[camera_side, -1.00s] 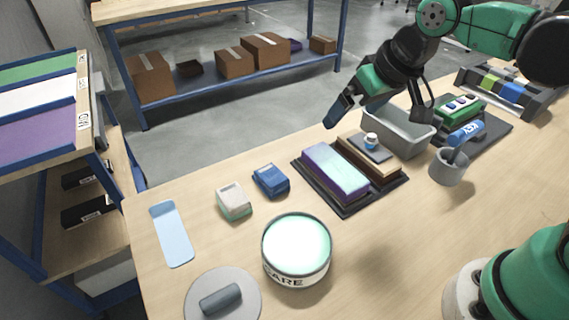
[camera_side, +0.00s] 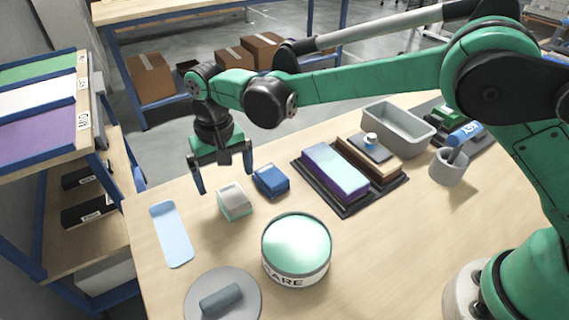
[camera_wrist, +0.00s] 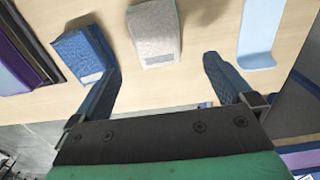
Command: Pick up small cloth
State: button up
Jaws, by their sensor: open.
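A small white-and-green block (camera_side: 233,202), which looks like a folded cloth or sponge, lies on the table. A similar blue one (camera_side: 271,181) lies to its right. Which of them is the small cloth I cannot tell for sure. My gripper (camera_side: 223,178) is open and empty, pointing down, just above and behind the pale block. In the wrist view, the pale block (camera_wrist: 155,33) lies beyond and between my gripper's fingers (camera_wrist: 160,72), apart from them. The blue block (camera_wrist: 82,55) lies close to the left finger there.
A light-blue flat strip (camera_side: 171,234) lies left of the pale block. A round tin (camera_side: 296,268) and a grey lid (camera_side: 246,285) stand in front. A dark tray (camera_side: 347,211) of stacked blocks, a grey bin (camera_side: 398,143) and a grey cup (camera_side: 447,169) stand to the right.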

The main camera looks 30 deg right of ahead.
aim_at(228, 189)
jog(key=shift+f, duration=2.1)
jog(key=c, duration=1.4)
notch_tip(228, 189, up, 20)
jog(key=shift+c, duration=0.2)
jog(key=o, duration=0.8)
jog(key=c, duration=0.5)
